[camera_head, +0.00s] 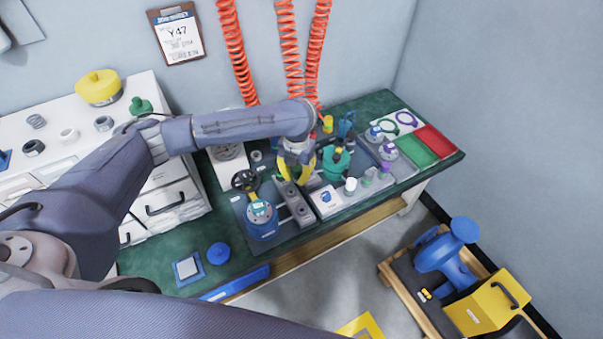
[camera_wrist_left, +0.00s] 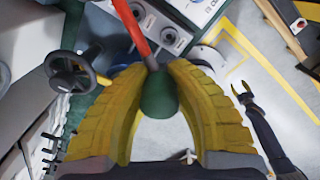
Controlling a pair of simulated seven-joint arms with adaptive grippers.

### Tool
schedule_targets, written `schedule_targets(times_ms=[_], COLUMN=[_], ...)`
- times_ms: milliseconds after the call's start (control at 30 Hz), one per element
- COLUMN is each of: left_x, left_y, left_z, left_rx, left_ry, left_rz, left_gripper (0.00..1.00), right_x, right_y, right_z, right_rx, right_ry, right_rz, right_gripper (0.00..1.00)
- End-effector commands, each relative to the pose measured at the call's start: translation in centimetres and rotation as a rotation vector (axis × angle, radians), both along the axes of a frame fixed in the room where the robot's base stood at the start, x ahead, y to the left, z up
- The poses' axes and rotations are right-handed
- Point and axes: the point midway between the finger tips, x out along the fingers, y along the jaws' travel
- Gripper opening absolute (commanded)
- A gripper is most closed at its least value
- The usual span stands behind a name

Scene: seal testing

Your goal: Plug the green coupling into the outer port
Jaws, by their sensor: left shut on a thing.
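My left gripper (camera_head: 293,182) has yellow fingers and points down over the bench beside the grey port block (camera_head: 301,212). In the left wrist view its fingers (camera_wrist_left: 158,90) are shut on the green coupling (camera_wrist_left: 158,100), which joins a red hose or rod (camera_wrist_left: 132,28). The port block shows beyond it with round ports (camera_wrist_left: 168,36). The coupling looks apart from the ports. I cannot tell which port is the outer one. In the head view the coupling is hidden by the fingers. A dark forked shape, seemingly my right gripper (camera_wrist_left: 241,90), looks open and empty over the floor.
A blue gauge unit (camera_head: 262,222) and a black handwheel (camera_head: 245,180) stand left of the block. A white box (camera_head: 326,201) and a green fitting (camera_head: 335,162) stand to its right. Red coiled hoses (camera_head: 290,45) hang behind.

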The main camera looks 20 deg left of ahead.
Motion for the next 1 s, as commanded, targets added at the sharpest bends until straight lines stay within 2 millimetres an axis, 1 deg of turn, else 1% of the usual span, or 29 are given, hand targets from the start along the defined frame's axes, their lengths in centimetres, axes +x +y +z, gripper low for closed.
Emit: schedule_targets(times_ms=[33, 100, 200, 300, 467, 533, 767, 1000], left_x=[0.5, 1.4, 2.7, 3.8, 5.2, 5.5, 5.4, 5.4], left_y=[0.8, 1.7, 3.0, 4.0, 4.7, 4.5, 4.4, 4.3], left_z=[-1.4, -3.1, -5.1, -6.4, -7.2, -7.3, -8.2, -9.8], left_rx=[0.004, 0.005, 0.007, 0.009, 0.008, 0.010, 0.012, 0.013], left_ry=[0.004, 0.002, 0.000, 0.000, -0.001, -0.001, 0.001, 0.001], left_rz=[0.060, 0.146, 0.267, 0.363, 0.461, 0.488, 0.503, 0.502], left_gripper=[0.00, 0.00, 0.00, 0.00, 0.00, 0.00, 0.00, 0.00], right_x=[0.0, 0.0, 0.0, 0.0, 0.0, 0.0, 0.0, 0.0], right_y=[0.0, 0.0, -0.1, -0.2, -0.3, -0.4, -0.5, -0.5], right_z=[0.0, 0.0, 0.0, 0.0, 0.0, 0.0, 0.0, 0.0], right_rx=[0.000, 0.000, -0.001, -0.002, -0.003, -0.004, -0.005, -0.004], right_ry=[0.000, 0.000, 0.000, 0.000, 0.000, 0.000, 0.001, 0.000], right_rz=[0.000, 0.000, 0.000, 0.001, 0.001, 0.001, 0.001, 0.001], right_gripper=[0.44, 0.44, 0.44, 0.44, 0.44, 0.44, 0.44, 0.44])
